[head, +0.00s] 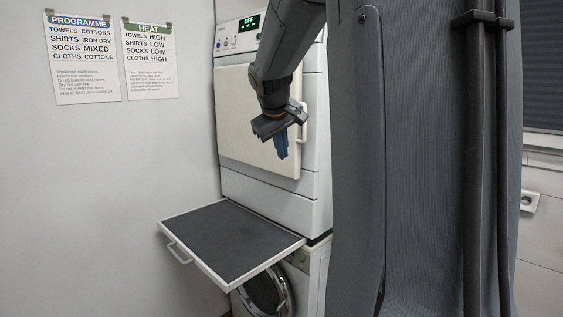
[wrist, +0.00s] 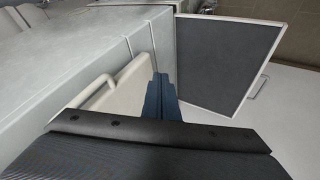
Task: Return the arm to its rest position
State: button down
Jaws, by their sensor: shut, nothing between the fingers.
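My gripper (head: 282,147) hangs in front of the dryer door, above the pull-out shelf, with its blue fingers together and nothing between them. The fingers also show in the wrist view (wrist: 161,97). The white dryer (head: 262,200) stands on top of another machine. Its door (head: 240,115) looks closed, with a white handle (head: 303,122) at its right edge, just right of my gripper. The handle also shows in the wrist view (wrist: 90,90). My arm hides part of the dryer's upper front.
The dark-topped shelf (head: 230,240) sticks out below the dryer, with a handle (head: 178,252) at its front. A machine with a round door (head: 268,292) is underneath. Two sheets, PROGRAMME (head: 85,60) and HEAT (head: 150,60), hang on the left wall. My column blocks the right side.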

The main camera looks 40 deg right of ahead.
jog(key=s+a+f+g+y, duration=0.1)
jog(key=s+a+f+y, duration=0.15)
jog(key=a+f, duration=0.6)
jog(key=s+a+f+g+y, duration=0.1)
jog(key=s+a+f, duration=0.3)
jog(key=a+f, duration=0.4)
jog(key=s+a+f+g+y, duration=0.1)
jog(key=s+a+f+y, duration=0.1)
jog(key=s+a+f, duration=0.8)
jog(key=s+a, duration=0.3)
jog(key=shift+s+a+f+g, duration=0.15)
jog(key=shift+s+f+g, duration=0.15)
jog(key=shift+f+g, duration=0.1)
